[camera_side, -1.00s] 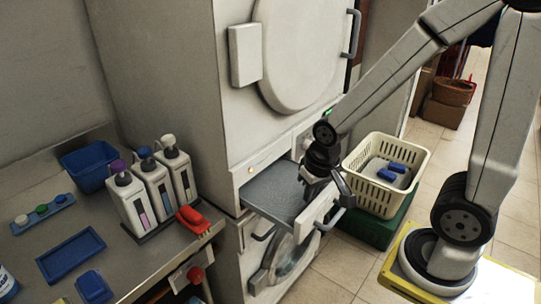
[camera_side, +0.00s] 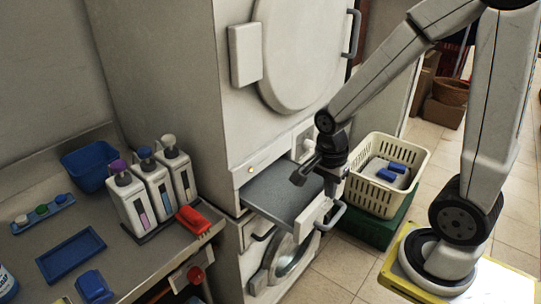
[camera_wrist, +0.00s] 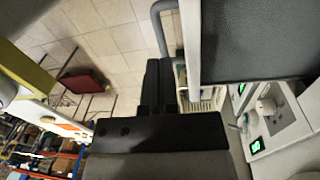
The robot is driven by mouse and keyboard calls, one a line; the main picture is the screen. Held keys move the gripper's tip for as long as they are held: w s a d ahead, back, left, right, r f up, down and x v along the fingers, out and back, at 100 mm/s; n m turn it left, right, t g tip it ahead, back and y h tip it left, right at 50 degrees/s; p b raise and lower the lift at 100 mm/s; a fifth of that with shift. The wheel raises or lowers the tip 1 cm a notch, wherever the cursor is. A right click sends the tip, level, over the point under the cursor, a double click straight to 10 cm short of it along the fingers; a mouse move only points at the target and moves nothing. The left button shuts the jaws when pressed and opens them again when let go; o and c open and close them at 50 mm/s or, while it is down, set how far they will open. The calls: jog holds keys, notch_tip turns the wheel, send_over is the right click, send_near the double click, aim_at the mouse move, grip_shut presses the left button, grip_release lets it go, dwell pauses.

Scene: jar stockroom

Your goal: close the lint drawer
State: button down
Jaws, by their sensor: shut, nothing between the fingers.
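The lint drawer (camera_side: 285,190) is pulled out between the dryer above and the round-door machine below. It has a grey inside, a white front and a grey bar handle (camera_side: 331,218). In the wrist view, the drawer's grey inside (camera_wrist: 265,40) fills the upper right, with its white front edge beside my fingers and part of the handle (camera_wrist: 162,22) beyond them. My gripper (camera_side: 337,182) is at the drawer's front end; its dark fingers (camera_wrist: 158,65) are shut and empty, on the outer side of the front. I cannot tell whether they touch it.
A cream basket (camera_side: 385,175) stands on a green crate (camera_side: 372,232) just right of the drawer. Bottles (camera_side: 155,190), a red brush (camera_side: 193,220) and blue trays (camera_side: 70,255) are on the counter at left. Floor is free in front of the machines.

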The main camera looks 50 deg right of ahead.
jog(key=shift+s+d+r+m+g, duration=0.15)
jog(key=shift+s+d+m+g, duration=0.45)
jog(key=shift+m, duration=2.2)
jog(key=shift+s+d+r+m+g, duration=0.2)
jog(key=shift+s+d+m+g, duration=0.35)
jog(key=shift+m, duration=2.25)
jog(key=shift+s+d+r+m+g, duration=0.15)
jog(key=shift+s+d+m+g, duration=0.4)
jog(key=shift+m, duration=2.25)
jog(key=shift+d+f, duration=0.15)
jog(key=shift+d, duration=0.1)
notch_tip(320, 180, down, 10)
jog(key=shift+w, duration=0.25)
jog(key=shift+w, duration=0.1)
